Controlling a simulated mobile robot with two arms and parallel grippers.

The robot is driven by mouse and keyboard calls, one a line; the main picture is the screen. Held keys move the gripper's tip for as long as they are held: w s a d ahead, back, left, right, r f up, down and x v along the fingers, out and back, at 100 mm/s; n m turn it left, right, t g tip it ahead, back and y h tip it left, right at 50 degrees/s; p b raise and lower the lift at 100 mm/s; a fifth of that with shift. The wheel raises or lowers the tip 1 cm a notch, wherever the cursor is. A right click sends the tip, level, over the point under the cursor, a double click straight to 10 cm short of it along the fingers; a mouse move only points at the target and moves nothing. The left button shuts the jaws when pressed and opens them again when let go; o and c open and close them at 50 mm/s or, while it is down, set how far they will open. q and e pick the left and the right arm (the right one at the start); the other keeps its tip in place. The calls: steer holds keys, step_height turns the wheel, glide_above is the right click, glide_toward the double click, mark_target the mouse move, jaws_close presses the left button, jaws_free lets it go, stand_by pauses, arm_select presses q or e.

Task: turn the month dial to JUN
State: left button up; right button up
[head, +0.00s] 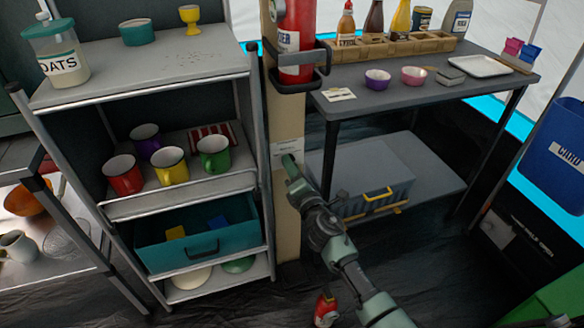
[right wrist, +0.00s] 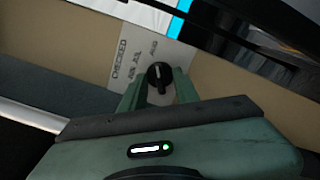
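The month dial is a small black knob (right wrist: 158,77) on a white plate (right wrist: 155,42), which is fixed to a tan post. In the head view the plate (head: 287,147) shows on the post below the fire extinguisher. My right gripper (head: 290,163) is at the plate. In the right wrist view its fingers (right wrist: 160,86) are apart, one on each side of the knob; contact is unclear. My left gripper is out of view.
A red fire extinguisher (head: 295,40) hangs in a dark bracket above the plate. A shelf rack (head: 180,195) with mugs stands close on the left. A dark table (head: 420,88) with bottles and cups stands on the right. A red can (head: 326,310) is on the floor.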

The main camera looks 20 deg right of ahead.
jaws_close()
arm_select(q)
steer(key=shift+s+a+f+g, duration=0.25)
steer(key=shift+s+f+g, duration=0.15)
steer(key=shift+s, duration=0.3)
arm_select(e)
steer(key=shift+m, duration=4)
steer(key=shift+o, duration=0.6)
jaws_free()
